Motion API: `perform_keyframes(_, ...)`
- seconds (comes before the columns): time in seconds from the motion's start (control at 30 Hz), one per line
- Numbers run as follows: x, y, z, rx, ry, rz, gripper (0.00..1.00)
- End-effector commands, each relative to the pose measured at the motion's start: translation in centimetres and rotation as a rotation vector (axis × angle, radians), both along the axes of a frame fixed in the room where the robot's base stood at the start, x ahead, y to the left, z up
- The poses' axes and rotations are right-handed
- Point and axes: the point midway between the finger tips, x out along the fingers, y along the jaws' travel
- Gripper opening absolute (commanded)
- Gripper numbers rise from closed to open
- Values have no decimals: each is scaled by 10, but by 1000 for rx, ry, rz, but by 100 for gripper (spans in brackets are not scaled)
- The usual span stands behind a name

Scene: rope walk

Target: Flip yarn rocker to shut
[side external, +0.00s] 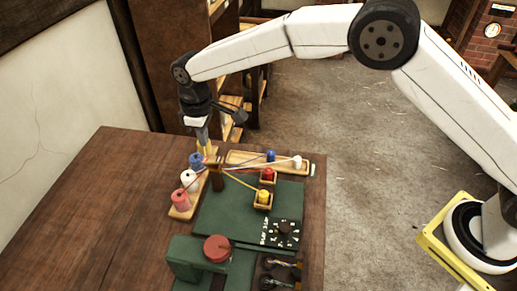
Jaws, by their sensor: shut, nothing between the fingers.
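My gripper (202,134) points down at the far end of the spool rack, its fingers shut and empty just above or at a yellow piece (206,148). Whether it touches that piece I cannot tell. A wooden rack (180,213) holds a blue spool (196,161), a white spool (189,179) and a pink spool (181,200). Yarns run from the spools to a brown wooden post (216,180) and on to small coloured pieces at the right. I cannot pick out the yarn rocker with certainty or read its position; it is too small or hidden.
A green board (230,219) carries a black dial (284,229) and small trays with a red piece (267,174) and a yellow piece (264,196). A wooden tray (240,158) lies behind. A green block with a red disc (217,248) stands in front. The table's left (90,215) is clear.

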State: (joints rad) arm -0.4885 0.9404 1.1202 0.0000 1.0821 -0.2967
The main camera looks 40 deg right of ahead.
Motion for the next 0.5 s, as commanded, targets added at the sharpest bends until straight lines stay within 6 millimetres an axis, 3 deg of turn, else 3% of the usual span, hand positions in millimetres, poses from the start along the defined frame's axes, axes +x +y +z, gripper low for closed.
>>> perform_keyframes(0.5, 0, 0, 26, 1, -2, 0, 0)
